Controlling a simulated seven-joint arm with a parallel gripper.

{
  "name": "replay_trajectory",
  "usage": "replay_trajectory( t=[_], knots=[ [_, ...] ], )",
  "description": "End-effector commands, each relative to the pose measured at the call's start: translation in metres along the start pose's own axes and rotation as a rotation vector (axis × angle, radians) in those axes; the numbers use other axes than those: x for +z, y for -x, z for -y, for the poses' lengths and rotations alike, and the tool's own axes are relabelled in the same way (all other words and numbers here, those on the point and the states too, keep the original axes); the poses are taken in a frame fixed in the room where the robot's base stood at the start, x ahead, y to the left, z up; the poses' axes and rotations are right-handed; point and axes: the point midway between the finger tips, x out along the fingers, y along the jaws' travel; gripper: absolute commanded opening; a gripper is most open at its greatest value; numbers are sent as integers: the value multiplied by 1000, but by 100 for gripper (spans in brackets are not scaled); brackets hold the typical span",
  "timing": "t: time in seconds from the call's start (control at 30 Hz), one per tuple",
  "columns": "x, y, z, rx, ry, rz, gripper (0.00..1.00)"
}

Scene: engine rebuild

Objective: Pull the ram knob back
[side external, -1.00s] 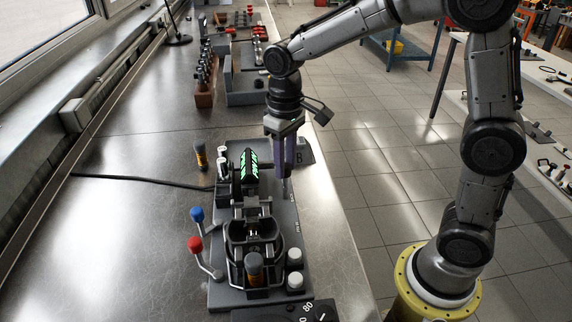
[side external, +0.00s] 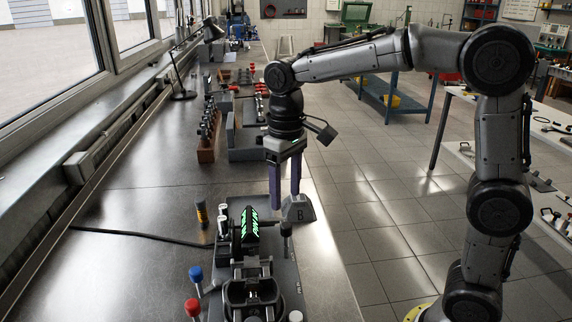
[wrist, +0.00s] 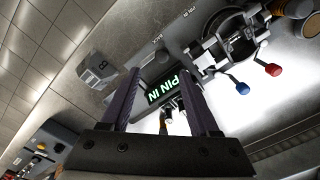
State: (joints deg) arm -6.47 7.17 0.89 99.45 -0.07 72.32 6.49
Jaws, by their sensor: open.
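My gripper (side external: 285,200) is open and empty, fingers pointing down, above the rear right of the dark fixture (side external: 288,285). A small dark knob on a post (side external: 286,229) stands below the fingers at the fixture's right edge; I cannot tell for certain that it is the ram knob. A green-lit display (side external: 250,222) is left of it. The fixture also has a blue-knobbed lever (side external: 196,272) and a red-knobbed lever (side external: 192,307). Its front is cut off in the side view.
A grey block marked B (side external: 299,209) sits close behind the fixture, near my fingers. An orange-and-black handled tool (side external: 201,214) stands to the left. A black cable (side external: 140,234) crosses the bench. Racks of parts (side external: 208,135) stand farther back.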

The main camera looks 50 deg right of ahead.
Motion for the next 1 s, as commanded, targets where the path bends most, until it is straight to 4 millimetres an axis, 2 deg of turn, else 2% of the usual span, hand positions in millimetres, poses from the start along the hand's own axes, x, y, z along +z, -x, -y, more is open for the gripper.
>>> replay_trajectory(
  t=[0.1, 0.3, 0.47, 0.83, 0.93, 1.0],
  knots=[
    [-1, 25, 0, 0, 0, -4, 62],
    [-1, 53, 0, 0, 0, -3, 62],
    [0, 61, 0, 1, 0, -2, 62],
    [1, 65, -2, 0, -4, -10, 62],
    [9, 80, -6, -5, -12, -51, 62],
    [25, 91, -11, -7, -22, -78, 62]
  ],
)
